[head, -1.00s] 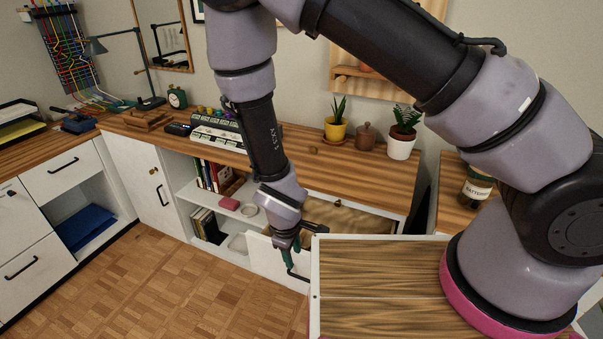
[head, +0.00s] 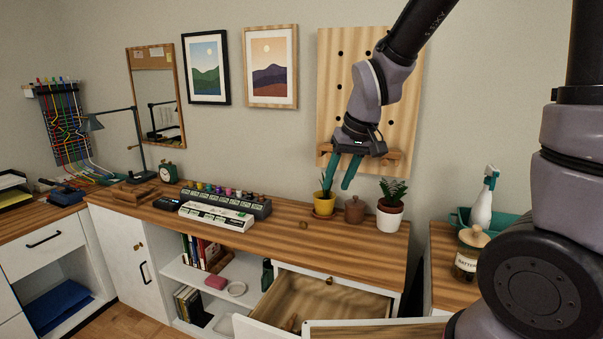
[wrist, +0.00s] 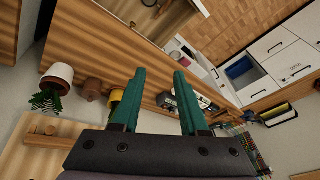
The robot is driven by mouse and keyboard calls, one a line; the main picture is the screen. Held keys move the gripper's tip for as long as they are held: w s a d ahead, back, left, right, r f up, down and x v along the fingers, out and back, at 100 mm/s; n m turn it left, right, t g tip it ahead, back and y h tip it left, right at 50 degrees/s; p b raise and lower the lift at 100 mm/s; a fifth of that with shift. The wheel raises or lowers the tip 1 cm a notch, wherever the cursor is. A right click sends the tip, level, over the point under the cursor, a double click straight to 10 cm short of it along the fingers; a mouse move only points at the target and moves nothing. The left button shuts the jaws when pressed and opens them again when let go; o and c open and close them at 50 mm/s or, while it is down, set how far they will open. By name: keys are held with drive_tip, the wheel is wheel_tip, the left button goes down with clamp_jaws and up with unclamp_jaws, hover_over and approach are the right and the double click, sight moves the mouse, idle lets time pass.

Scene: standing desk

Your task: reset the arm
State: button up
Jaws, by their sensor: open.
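My gripper (head: 342,172) is raised in the air above the desk, in front of the pegboard in the head view. Its two green fingers point down and are apart with nothing between them. The wrist view also shows the open fingers (wrist: 156,98), empty. In the head view they overlap the yellow plant pot (head: 324,205), and I cannot tell the exact gap to it. My arm comes down from the upper right.
An open drawer (head: 340,296) sticks out below the desk top (head: 284,238). A brown lidded jar (head: 354,210) and a white plant pot (head: 389,218) stand near the wall. The pegboard (head: 340,75) hangs behind. A labelled jar (head: 466,262) and spray bottle (head: 482,208) stand at right.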

drive_tip(key=s+d+r+m+t, duration=0.2)
drive_tip(key=s+d+r, duration=0.3)
drive_tip(key=d+r, duration=0.3)
drive_tip(key=s+d+r+m+t, duration=0.2)
drive_tip(key=s+d+r+m, duration=0.3)
drive_tip(key=d+r, duration=0.3)
drive_tip(key=shift+d+r+h, duration=0.25)
drive_tip(key=shift+r+h, duration=0.15)
